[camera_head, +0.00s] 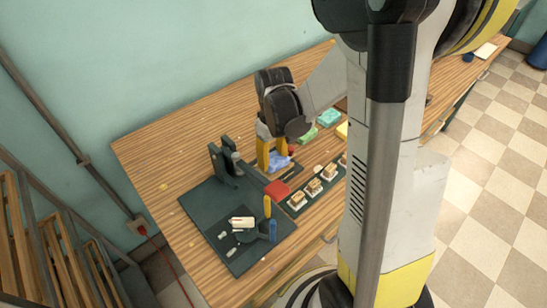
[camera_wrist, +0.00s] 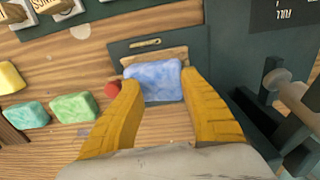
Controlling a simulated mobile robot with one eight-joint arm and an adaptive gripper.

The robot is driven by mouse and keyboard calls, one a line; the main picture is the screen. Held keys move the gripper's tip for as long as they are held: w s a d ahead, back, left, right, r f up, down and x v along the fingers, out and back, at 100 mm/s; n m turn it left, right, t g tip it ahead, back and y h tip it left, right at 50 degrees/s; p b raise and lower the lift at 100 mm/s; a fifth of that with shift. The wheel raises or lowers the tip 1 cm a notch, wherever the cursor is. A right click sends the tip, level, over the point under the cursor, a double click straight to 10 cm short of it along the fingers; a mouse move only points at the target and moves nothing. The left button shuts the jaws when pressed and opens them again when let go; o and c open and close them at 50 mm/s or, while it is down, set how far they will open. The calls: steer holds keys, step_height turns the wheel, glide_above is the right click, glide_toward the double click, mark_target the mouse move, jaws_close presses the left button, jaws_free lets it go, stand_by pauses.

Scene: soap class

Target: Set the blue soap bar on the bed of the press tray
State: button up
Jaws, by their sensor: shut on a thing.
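The blue soap bar (camera_wrist: 154,81) is between the yellow fingers of my gripper (camera_wrist: 160,100) in the wrist view, with a finger at each side. It also shows as a small blue patch by the fingertips (camera_head: 272,163) in the head view. Beneath and behind the bar is a dark tray (camera_wrist: 195,45) with a light wooden bed, which I take as the press tray. The bar covers most of the bed. I cannot tell whether the bar touches it or hangs just above.
A green mat (camera_head: 200,205) with a press (camera_head: 226,160) lies left of my gripper in the head view. A red block (camera_head: 278,190) is near the mat.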

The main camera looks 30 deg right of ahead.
steer(key=shift+d, duration=0.25)
stand_by(0.3)
steer(key=shift+r, duration=0.1)
steer(key=shift+c, duration=0.7)
steer(key=shift+o, duration=0.5)
steer(key=shift+w+f+b, duration=0.1)
steer(key=shift+f+b, duration=0.35)
steer(key=shift+f, duration=0.1)
steer(key=o, duration=1.5)
steer(key=shift+d, duration=0.2)
steer(key=shift+a, duration=0.1)
steer(key=shift+o, duration=0.7)
steer(key=shift+a, duration=0.15)
